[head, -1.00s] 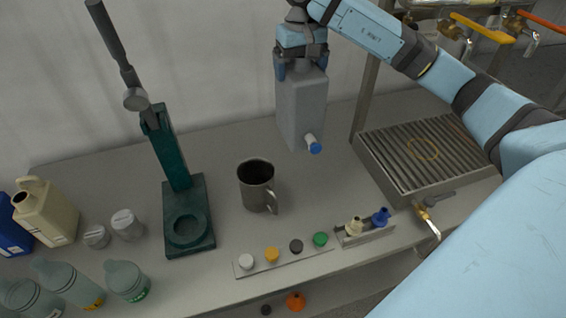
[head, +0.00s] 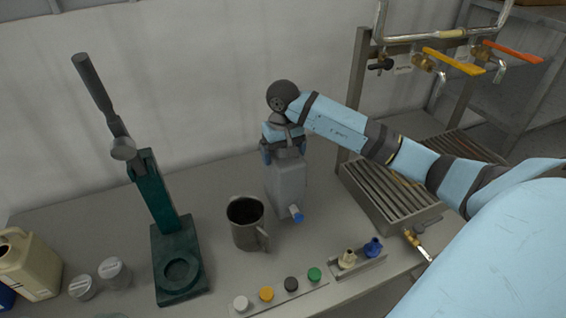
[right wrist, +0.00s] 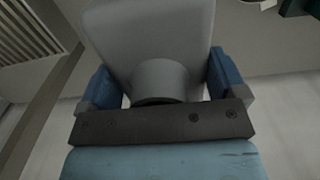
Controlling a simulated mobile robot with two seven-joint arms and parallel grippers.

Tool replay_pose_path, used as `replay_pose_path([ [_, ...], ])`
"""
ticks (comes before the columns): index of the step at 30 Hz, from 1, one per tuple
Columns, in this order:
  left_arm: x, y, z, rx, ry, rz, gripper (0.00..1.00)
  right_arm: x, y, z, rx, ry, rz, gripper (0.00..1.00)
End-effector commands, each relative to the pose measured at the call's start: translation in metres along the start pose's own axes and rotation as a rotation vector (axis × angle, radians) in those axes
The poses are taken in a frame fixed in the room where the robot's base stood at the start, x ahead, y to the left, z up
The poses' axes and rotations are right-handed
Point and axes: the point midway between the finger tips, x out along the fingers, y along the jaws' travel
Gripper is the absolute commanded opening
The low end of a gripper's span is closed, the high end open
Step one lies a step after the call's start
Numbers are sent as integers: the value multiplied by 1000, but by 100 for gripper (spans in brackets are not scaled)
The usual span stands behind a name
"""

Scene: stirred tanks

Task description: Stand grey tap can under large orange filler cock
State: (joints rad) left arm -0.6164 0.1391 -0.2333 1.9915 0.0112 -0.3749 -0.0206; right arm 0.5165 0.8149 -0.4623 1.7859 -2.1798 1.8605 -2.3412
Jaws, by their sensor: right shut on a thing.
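The grey tap can (head: 287,184) stands upright at the back of the bench, its blue-ended tap (head: 296,213) facing front right. My right gripper (head: 284,150) is shut on the top of the can. The right wrist view shows the can (right wrist: 150,35) between the blue fingers (right wrist: 162,90). I cannot tell whether its base touches the bench. The filler cocks hang from a pipe at the upper right: one with an orange-yellow lever (head: 454,61) and one with a red-orange lever (head: 513,52). A slatted drip tray (head: 385,200) lies below. My left gripper is out of view.
A metal mug (head: 246,226) stands close to the left of the can. A green lever press (head: 165,225) is further left. Caps on a strip (head: 278,294) and two nozzles in a holder (head: 361,262) line the front. The tray's raised rim and a rack post (head: 354,100) are right of the can.

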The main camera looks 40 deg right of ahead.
Motion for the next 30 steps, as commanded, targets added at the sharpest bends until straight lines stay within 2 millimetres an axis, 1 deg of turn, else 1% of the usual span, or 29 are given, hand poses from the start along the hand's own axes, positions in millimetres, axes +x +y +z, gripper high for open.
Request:
replay_pose_path([
  [7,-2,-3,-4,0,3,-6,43,18,0,0,0,-1,-2,41],
  [13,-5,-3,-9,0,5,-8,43,44,0,0,0,-1,-2,41],
  [20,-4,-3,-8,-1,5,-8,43,46,0,0,0,3,-1,41],
  [24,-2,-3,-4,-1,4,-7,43,51,0,0,-1,3,0,41],
  [25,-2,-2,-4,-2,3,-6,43,51,0,0,-1,2,-1,92],
  [26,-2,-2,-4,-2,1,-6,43,50,0,0,-1,2,-1,99],
  [30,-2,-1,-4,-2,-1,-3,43,50,0,0,-1,2,-1,100],
])
